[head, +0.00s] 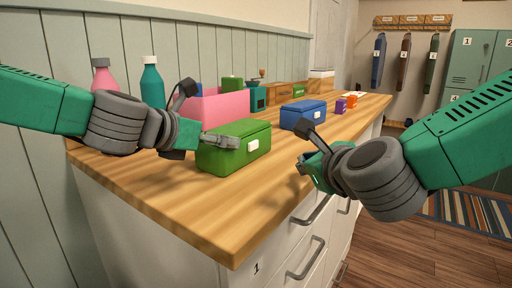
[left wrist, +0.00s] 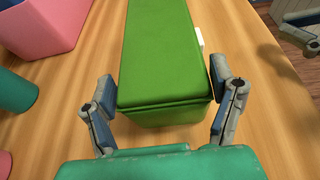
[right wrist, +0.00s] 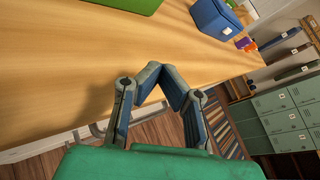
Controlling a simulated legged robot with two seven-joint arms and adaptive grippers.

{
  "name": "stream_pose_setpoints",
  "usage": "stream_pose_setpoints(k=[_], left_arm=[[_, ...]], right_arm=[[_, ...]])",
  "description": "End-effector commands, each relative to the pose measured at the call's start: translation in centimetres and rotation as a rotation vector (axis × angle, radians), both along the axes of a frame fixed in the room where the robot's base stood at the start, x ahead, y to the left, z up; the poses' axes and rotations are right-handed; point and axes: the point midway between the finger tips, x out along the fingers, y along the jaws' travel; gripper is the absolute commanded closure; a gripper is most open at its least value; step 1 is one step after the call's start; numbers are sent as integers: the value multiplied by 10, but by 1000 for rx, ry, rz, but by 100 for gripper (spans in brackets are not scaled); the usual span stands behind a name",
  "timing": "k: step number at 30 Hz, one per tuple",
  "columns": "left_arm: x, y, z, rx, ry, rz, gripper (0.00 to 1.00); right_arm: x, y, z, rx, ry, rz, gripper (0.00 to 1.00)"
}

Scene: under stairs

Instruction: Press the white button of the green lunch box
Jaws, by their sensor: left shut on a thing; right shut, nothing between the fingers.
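The green lunch box (head: 228,158) stands closed on the wooden counter, with its white button (head: 253,145) on the side facing right. The button also shows at the box's right edge in the left wrist view (left wrist: 199,36). My left gripper (left wrist: 164,80) is shut on the near end of the lunch box, one finger on each side. In the head view, one left finger lies along the box's front top edge. My right gripper (right wrist: 160,70) is shut and empty, with its fingertips together. It hangs right of the box near the counter's front edge, apart from the button.
A blue lunch box (head: 302,114) stands further back on the counter (head: 200,205). A pink bin (head: 215,106), a pink bottle (head: 104,76) and a teal bottle (head: 151,84) stand behind my left arm. Drawer handles (head: 306,258) stick out below the edge. The counter's near part is clear.

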Motion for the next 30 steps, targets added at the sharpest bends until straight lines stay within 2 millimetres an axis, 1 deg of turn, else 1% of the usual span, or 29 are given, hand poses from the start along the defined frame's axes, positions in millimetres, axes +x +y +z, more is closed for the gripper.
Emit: stream_pose_setpoints(k=[1, 8, 11, 21, 25, 30], left_arm=[[-1, 0, -5, 2, 8, -2, 60], [-1, -1, -5, 2, 9, -2, 60], [-1, -1, -5, 2, 9, -3, 60], [-1, -1, -5, 2, 9, -3, 60], [-1, 0, -5, 3, 10, -2, 60], [-1, 0, -5, 3, 10, -2, 60]], right_arm=[[0, 0, 0, -1, -1, -1, 100], [4, 5, 0, -4, -3, 0, 100], [9, 13, 0, -6, -3, 1, 100], [35, 53, 0, -5, -4, 1, 100], [43, 64, 0, -5, -3, 0, 100], [48, 71, 0, -3, -4, 0, 100]])
